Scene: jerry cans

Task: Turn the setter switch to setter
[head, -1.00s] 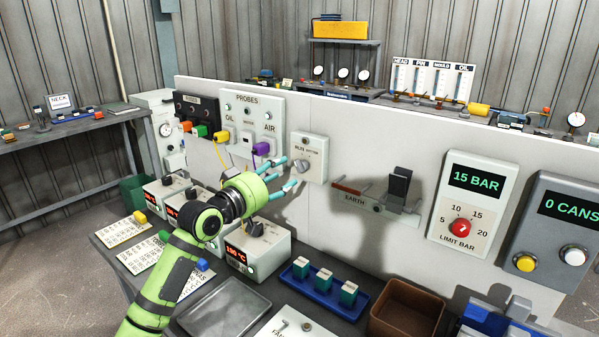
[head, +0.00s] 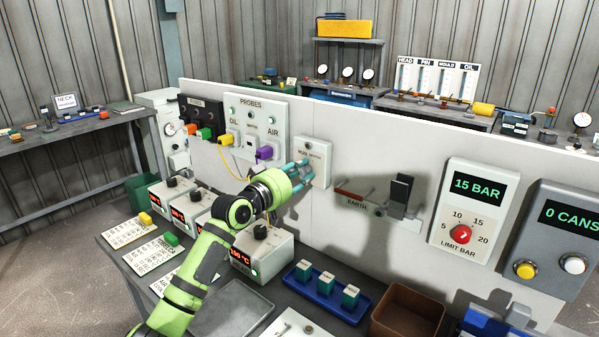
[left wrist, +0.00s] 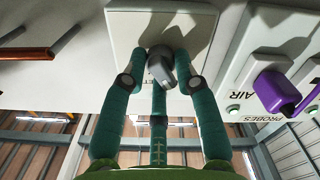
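The setter switch is a grey knob on a pale wall plate (head: 318,152); in the head view my fingers mostly hide the knob. In the left wrist view the knob (left wrist: 161,66) stands tilted in front of the plate (left wrist: 192,18). My left gripper (head: 303,173) is at the plate. In the left wrist view its teal fingers (left wrist: 160,62) close in on both sides of the knob, with a third finger below it in the picture. The fingertips appear to touch the knob. My right gripper is not in view.
The probes panel (head: 255,108) with a purple plug (head: 265,153) is left of the switch plate. The earth bar (head: 357,194) and a black lever (head: 401,188) are to its right. A blue tray (head: 300,291) and a brown bin (head: 405,312) stand below on the bench.

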